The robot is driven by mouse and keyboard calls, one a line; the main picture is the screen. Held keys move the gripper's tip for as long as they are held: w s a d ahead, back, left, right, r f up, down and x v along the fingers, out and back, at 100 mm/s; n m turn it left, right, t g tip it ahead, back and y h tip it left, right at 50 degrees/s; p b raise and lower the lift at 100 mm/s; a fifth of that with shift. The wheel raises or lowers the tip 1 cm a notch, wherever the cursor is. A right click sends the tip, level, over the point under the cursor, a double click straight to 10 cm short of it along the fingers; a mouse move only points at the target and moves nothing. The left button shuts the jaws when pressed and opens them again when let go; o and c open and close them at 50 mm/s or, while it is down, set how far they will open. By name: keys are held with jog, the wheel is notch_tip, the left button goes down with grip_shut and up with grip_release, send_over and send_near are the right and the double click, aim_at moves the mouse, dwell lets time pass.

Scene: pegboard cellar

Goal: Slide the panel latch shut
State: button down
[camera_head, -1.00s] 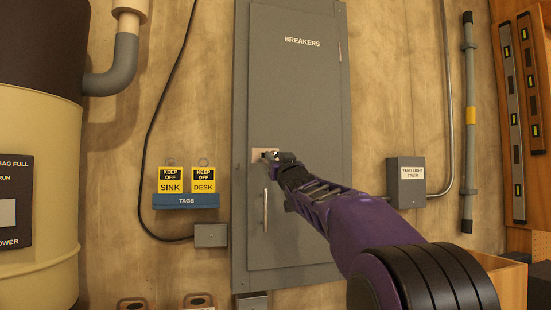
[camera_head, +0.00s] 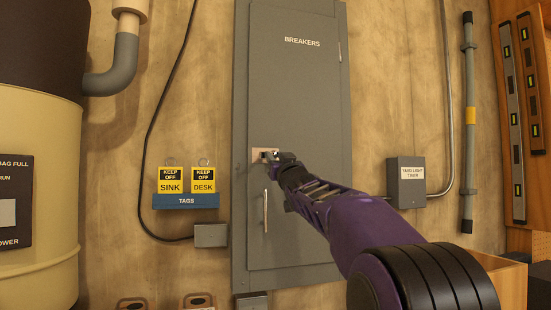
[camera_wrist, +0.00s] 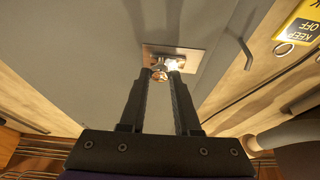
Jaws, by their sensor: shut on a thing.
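The grey breaker panel (camera_head: 297,105), marked BREAKERS, stands closed-looking against the wall. Its latch has a coppery plate (camera_head: 257,157) at the left edge of the door, above the vertical handle (camera_head: 265,210). My gripper (camera_head: 270,156) is at the plate, reaching in from the lower right. In the wrist view, the fingertips (camera_wrist: 162,74) are close together on the small shiny latch knob (camera_wrist: 160,68), in front of the latch plate (camera_wrist: 185,55). The fingers hide part of the knob and plate, so the bolt's exact position cannot be told.
Left of the panel hang yellow KEEP OFF tags (camera_head: 171,180) over a blue TAGS holder (camera_head: 186,201). A black cable runs to a small grey box (camera_head: 210,235). A drum (camera_head: 38,190) stands far left.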

jog(key=a+b, duration=0.2)
jog(key=a, duration=0.1)
jog(key=shift+s+a, duration=0.15)
jog(key=shift+s, duration=0.2)
jog(key=c, duration=0.6)
grip_release()
jog(key=shift+a, duration=0.15)
jog(key=shift+f, duration=0.1)
